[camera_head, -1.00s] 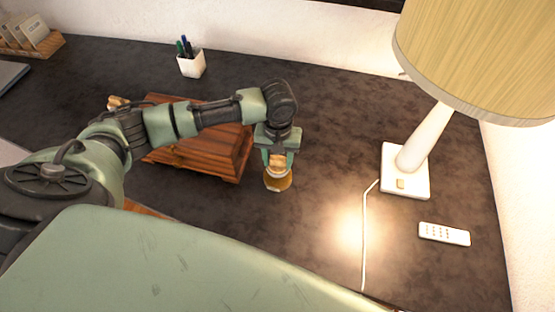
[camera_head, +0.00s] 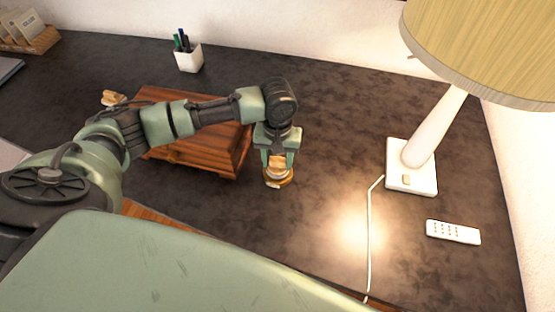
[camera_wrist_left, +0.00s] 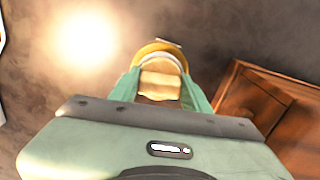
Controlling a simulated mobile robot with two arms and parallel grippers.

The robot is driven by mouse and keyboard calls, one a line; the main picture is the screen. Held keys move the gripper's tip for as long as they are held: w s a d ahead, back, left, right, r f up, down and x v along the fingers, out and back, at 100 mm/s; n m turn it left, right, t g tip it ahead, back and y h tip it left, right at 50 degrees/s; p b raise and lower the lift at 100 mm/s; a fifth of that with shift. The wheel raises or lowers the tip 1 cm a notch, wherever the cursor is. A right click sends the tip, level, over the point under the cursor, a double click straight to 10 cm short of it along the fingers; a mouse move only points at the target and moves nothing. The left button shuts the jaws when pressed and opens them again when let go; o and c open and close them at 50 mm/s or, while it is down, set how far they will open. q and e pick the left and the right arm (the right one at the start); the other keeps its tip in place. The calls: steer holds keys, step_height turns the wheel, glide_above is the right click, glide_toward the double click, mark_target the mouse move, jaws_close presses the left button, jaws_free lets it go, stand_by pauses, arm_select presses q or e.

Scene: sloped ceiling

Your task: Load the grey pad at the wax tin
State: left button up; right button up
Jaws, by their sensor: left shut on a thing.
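My left gripper (camera_head: 277,163) points down and is shut on a tan wooden-looking piece (camera_head: 277,169), which also shows in the left wrist view (camera_wrist_left: 160,83). A pale grey-white rim, likely the grey pad (camera_wrist_left: 161,58), shows under this piece in the left wrist view. The round, gold-edged wax tin (camera_head: 278,183) is directly below, and its gold rim also shows in the left wrist view (camera_wrist_left: 160,47). The held piece appears down at the tin's opening; whether the pad touches the wax is hidden. My right gripper is not in view.
A brown wooden box (camera_head: 200,145) stands just left of the tin. A lamp (camera_head: 410,180), its white cord (camera_head: 369,235) and a remote (camera_head: 453,232) lie to the right. A pen cup (camera_head: 188,57) stands behind. Another tan object (camera_head: 113,98) is beyond the box.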

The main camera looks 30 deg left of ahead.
mark_target(277, 160)
arm_select(q)
steer(key=shift+f, duration=0.1)
steer(key=shift+f, duration=0.35)
stand_by(0.5)
stand_by(0.6)
steer(key=shift+s+f+p, duration=0.1)
steer(key=shift+f+p, duration=0.05)
steer(key=shift+p, duration=0.4)
stand_by(1.6)
step_height(277, 160, up, 7)
steer(key=p, duration=0.9)
stand_by(0.3)
stand_by(0.6)
